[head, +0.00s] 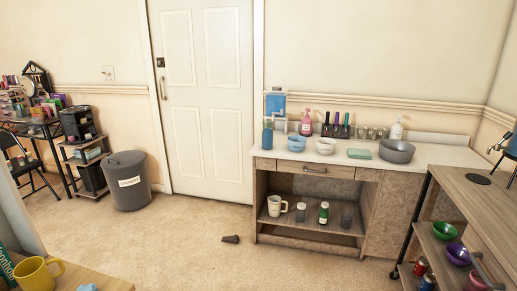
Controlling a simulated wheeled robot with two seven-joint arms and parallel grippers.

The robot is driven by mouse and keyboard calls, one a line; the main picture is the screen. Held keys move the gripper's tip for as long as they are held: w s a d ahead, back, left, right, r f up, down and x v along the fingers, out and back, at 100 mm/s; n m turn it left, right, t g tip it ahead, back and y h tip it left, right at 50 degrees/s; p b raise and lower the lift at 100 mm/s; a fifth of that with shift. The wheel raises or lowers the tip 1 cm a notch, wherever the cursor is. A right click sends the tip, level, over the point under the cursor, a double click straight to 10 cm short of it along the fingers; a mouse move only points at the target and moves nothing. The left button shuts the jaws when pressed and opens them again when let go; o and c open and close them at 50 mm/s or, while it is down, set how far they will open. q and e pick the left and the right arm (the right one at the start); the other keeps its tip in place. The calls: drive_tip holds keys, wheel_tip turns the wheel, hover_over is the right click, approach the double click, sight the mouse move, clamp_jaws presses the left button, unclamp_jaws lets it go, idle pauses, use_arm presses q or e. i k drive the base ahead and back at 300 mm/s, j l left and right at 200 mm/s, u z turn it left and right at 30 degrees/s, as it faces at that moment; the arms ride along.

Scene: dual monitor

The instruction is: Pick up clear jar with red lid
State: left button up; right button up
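No clear jar with a red lid can be made out for sure in the head view. Two small containers with red on them, a farther one (421,266) and a nearer one (428,281), stand on the lower shelf of the right-hand desk; they are too small to tell whether they are clear jars. A small pale jar (300,211) with a darker top stands on the open shelf of the counter cabinet, beside a green bottle (323,212). Neither of my grippers is in view.
A counter (440,156) with bowls and bottles stands against the back wall. The wooden desk (470,190) is at the right. A grey bin (127,182) stands left of the white door (205,100). A yellow mug (36,274) sits at lower left.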

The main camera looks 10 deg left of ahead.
sight(21, 160)
drive_tip(key=i+u, duration=0.1)
drive_tip(key=i, duration=0.5)
drive_tip(key=i+l+u, duration=0.1)
drive_tip(key=i, duration=0.5)
drive_tip(key=i+l+u, duration=0.15)
drive_tip(key=i, duration=0.45)
drive_tip(key=i+j+u, duration=0.1)
drive_tip(key=i+u, duration=0.15)
drive_tip(key=u, duration=0.15)
drive_tip(key=i+u, duration=0.6)
drive_tip(key=u, duration=0.15)
drive_tip(key=i+l+u, duration=0.15)
drive_tip(key=u, duration=0.2)
drive_tip(key=i+j+u, duration=0.15)
drive_tip(key=i+u, duration=0.55)
drive_tip(key=i, duration=0.2)
drive_tip(key=i+u, duration=0.35)
drive_tip(key=i, duration=0.6)
drive_tip(key=i+j+z, duration=0.1)
drive_tip(key=i, duration=0.5)
drive_tip(key=i+j+z, duration=0.1)
drive_tip(key=i, duration=0.5)
drive_tip(key=i+j, duration=0.1)
drive_tip(key=i, duration=0.5)
drive_tip(key=i+j+z, duration=0.35)
drive_tip(key=i+j, duration=0.15)
drive_tip(key=i, duration=0.15)
drive_tip(key=i+j+z, duration=0.4)
drive_tip(key=i+j, duration=0.15)
drive_tip(key=j, duration=0.1)
